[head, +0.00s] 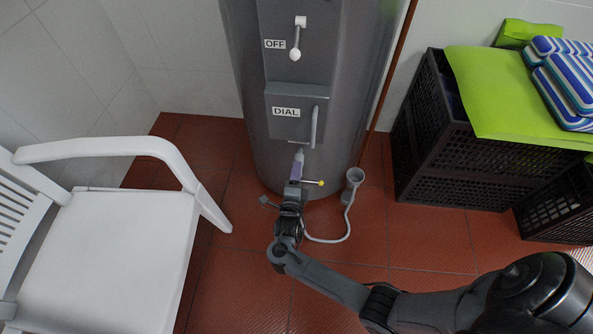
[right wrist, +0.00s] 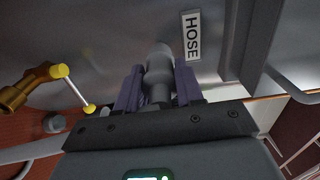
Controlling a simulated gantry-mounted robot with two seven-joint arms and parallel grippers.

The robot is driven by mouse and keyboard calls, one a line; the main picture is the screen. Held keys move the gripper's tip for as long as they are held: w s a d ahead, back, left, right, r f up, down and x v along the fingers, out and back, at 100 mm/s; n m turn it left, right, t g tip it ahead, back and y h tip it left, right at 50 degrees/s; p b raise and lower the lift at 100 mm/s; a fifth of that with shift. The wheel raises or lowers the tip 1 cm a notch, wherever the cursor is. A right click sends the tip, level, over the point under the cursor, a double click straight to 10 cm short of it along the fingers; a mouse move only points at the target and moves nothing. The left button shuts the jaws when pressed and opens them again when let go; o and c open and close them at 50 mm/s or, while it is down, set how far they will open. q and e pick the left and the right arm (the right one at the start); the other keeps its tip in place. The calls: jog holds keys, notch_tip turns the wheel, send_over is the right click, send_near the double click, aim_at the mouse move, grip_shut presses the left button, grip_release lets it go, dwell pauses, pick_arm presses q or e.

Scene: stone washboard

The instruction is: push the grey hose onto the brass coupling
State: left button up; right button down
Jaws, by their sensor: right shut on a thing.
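The grey hose's end (right wrist: 158,72) is between the purple fingers of my right gripper (right wrist: 160,92), which is shut on it. The end points away from the gripper, toward the grey tank. In the head view my right gripper (head: 296,170) is low in front of the tank, and the hose (head: 335,240) loops from behind it to the right. A brass fitting (right wrist: 20,92) with yellow-tipped parts is at the left of the right wrist view, apart from the hose end. I cannot tell whether it is the coupling. My left gripper is out of view.
The grey tank (head: 240,60) carries OFF and DIAL labels, and a HOSE label (right wrist: 191,37) is beside the hose end. A grey cup-shaped drain (head: 355,177) stands right of my gripper. A white chair (head: 110,240) is left; black crates (head: 460,165) are right.

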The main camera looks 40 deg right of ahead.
jog(key=shift+s+a, duration=0.1)
jog(key=shift+v, duration=1.05)
jog(key=shift+p+v, duration=0.45)
jog(key=shift+v, duration=0.95)
